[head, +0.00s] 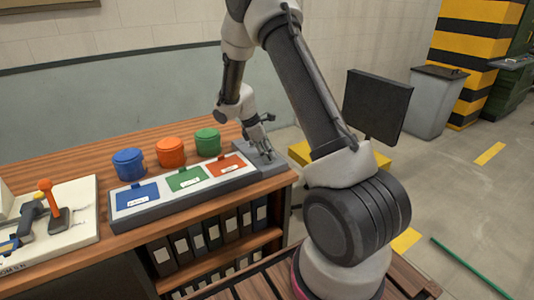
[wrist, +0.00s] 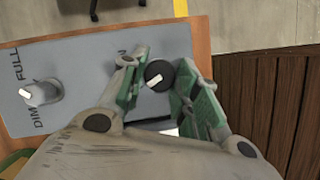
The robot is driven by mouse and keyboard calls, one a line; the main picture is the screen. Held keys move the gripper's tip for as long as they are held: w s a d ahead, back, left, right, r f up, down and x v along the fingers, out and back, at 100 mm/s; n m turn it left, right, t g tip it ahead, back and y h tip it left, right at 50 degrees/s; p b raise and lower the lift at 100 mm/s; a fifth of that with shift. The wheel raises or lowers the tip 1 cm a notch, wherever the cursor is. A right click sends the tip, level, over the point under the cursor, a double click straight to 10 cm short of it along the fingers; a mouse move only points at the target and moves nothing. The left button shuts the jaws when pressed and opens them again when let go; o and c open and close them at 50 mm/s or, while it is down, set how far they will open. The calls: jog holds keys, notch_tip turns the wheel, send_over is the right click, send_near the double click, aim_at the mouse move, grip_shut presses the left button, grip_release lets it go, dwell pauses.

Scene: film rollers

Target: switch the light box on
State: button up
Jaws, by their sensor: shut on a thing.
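The light box (head: 190,205) is a long grey box on the wooden bench, with a pale top bearing blue, green and orange-red cards. My gripper (head: 262,148) reaches down to the grey control panel at its right end. In the wrist view my gripper (wrist: 162,70) has its green-padded fingers on either side of a round dark knob (wrist: 159,76) with a white mark, and is shut on it. Lettering beside the knob is partly hidden by the left finger; an "N" shows. A second, paler knob (wrist: 40,93) stands at the left between "DIM" and "FULL". Whether the box is lit is unclear.
Blue (head: 128,163), orange (head: 171,152) and green (head: 207,141) cans stand behind the box. A white board (head: 75,228) with an orange-topped lever lies at the left. Binders fill the shelf below. A black screen (head: 377,105) stands right of my arm.

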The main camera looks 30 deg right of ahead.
jog(key=m+g, duration=0.1)
jog(key=m, duration=0.2)
jog(key=m+y, duration=0.1)
jog(key=m, duration=0.2)
jog(key=shift+w+d+g, duration=0.1)
jog(key=shift+w+g, duration=0.1)
jog(key=shift+g, duration=0.2)
jog(key=m+y, duration=0.1)
jog(key=m, duration=0.1)
jog(key=m+g+y, duration=0.1)
jog(key=m, duration=0.2)
jog(key=shift+d+m, duration=0.15)
jog(key=shift+m, duration=0.15)
jog(key=o, duration=1)
